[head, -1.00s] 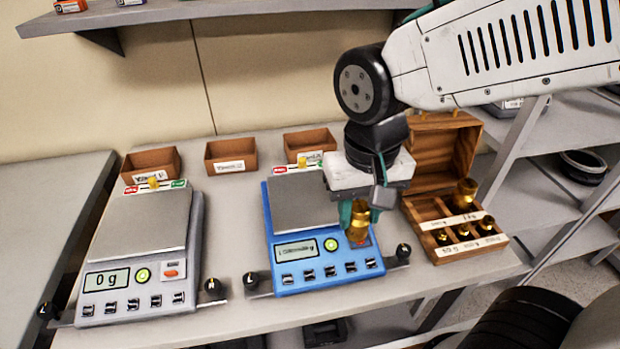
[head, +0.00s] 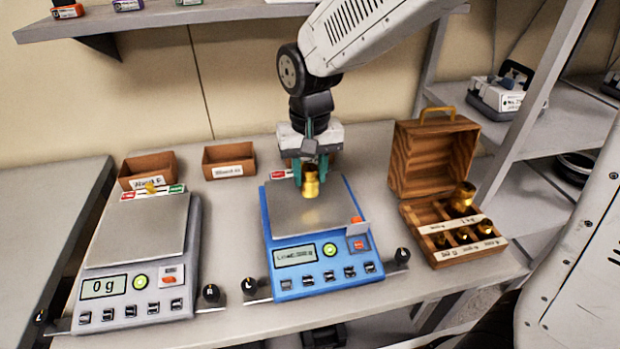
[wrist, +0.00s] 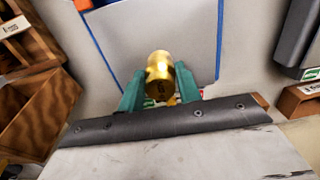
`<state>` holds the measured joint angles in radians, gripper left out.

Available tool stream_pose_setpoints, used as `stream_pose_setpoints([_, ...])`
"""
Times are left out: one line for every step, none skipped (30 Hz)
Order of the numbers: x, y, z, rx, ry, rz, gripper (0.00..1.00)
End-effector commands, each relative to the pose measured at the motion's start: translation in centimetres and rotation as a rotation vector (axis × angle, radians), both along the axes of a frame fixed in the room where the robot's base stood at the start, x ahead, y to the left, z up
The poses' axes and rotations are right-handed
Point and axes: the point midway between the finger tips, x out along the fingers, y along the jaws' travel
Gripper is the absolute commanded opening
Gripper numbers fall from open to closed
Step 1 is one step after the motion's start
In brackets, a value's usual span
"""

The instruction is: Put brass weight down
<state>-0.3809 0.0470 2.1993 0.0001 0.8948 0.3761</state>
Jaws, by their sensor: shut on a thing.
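My gripper (head: 310,171) is shut on a brass weight (head: 310,188) over the grey pan (head: 337,200) of the blue scale (head: 298,255). In the wrist view the brass weight (wrist: 160,76) sits between the two green fingers, with the pan (wrist: 130,40) behind it. The weight looks upright and low over the pan; I cannot tell whether its base touches. The blue scale's display is lit, but its reading is too blurred to tell.
A grey scale (head: 136,255) reading 0 g stands at left. An open wooden weight box (head: 455,258) holding several brass weights stands at right. Small brown bins (head: 230,153) line the back. Black knobs (head: 402,255) flank the blue scale.

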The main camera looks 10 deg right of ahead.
Motion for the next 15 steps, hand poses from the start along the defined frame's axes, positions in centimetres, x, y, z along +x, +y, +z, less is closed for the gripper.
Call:
stream_pose_setpoints([0.0, 0.0, -0.8, -0.001, 0.003, 0.000, 0.00])
stream_pose_setpoints([0.0, 0.0, -1.2, -0.001, 0.003, 0.000, 0.00])
stream_pose_setpoints([-0.1, 0.0, -1.7, -0.001, 0.003, 0.000, 0.00])
stream_pose_setpoints([0.0, 0.0, -1.9, -0.001, 0.002, 0.000, 0.00])
stream_pose_setpoints([0.0, 0.0, -2.0, 0.000, 0.001, 0.000, 0.00])
stream_pose_setpoints([0.0, 0.0, -2.1, 0.000, 0.000, 0.000, 0.00])
stream_pose_setpoints([0.0, 0.0, -2.0, 0.000, -0.001, 0.000, 0.00])
stream_pose_setpoints([0.0, 0.0, -2.0, 0.000, -0.001, 0.000, 0.00])
stream_pose_setpoints([0.0, 0.0, -2.0, 0.000, -0.001, 0.000, 0.00])
stream_pose_setpoints([0.0, 0.0, -2.0, 0.000, -0.001, 0.000, 0.00])
stream_pose_setpoints([0.0, 0.0, -2.0, 0.000, -0.001, 0.000, 0.00])
stream_pose_setpoints([0.0, 0.0, -2.0, 0.000, -0.001, 0.000, 0.00])
stream_pose_setpoints([0.0, 0.0, -2.1, 0.000, 0.000, 0.000, 0.00])
stream_pose_setpoints([0.0, 0.0, -2.2, 0.000, 0.000, 0.000, 0.00])
stream_pose_setpoints([0.0, 0.0, -2.3, 0.000, 0.000, 0.000, 0.00])
